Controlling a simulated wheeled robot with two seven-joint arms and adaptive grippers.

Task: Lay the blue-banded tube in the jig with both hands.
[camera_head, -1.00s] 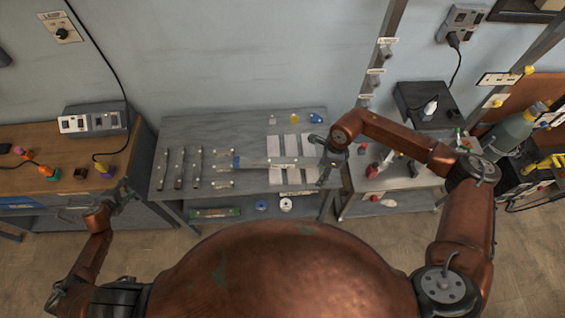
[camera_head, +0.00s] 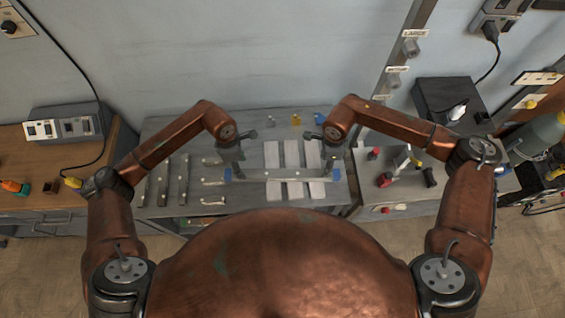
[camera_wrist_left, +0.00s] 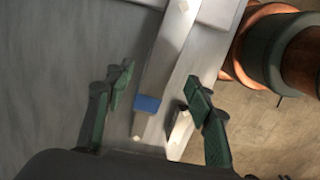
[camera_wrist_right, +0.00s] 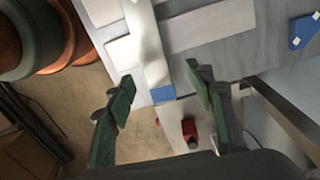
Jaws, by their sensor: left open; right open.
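The blue-banded tube (camera_head: 285,174) is a pale grey bar lying left to right across several white strips on the grey table. It has a blue band near each end. My left gripper (camera_head: 238,165) is open above its left end; in the left wrist view the blue band (camera_wrist_left: 147,104) shows between the parted fingers (camera_wrist_left: 158,90). My right gripper (camera_head: 333,155) is open above its right end; in the right wrist view the other band (camera_wrist_right: 162,94) shows between the fingers (camera_wrist_right: 163,92). I cannot tell whether the fingers touch the tube, or which part is the jig.
Small silver pieces (camera_head: 212,182) lie beside the tube's left end. A yellow item (camera_head: 296,119) and a blue item (camera_head: 319,118) sit at the back. A side table (camera_head: 400,195) holds red items.

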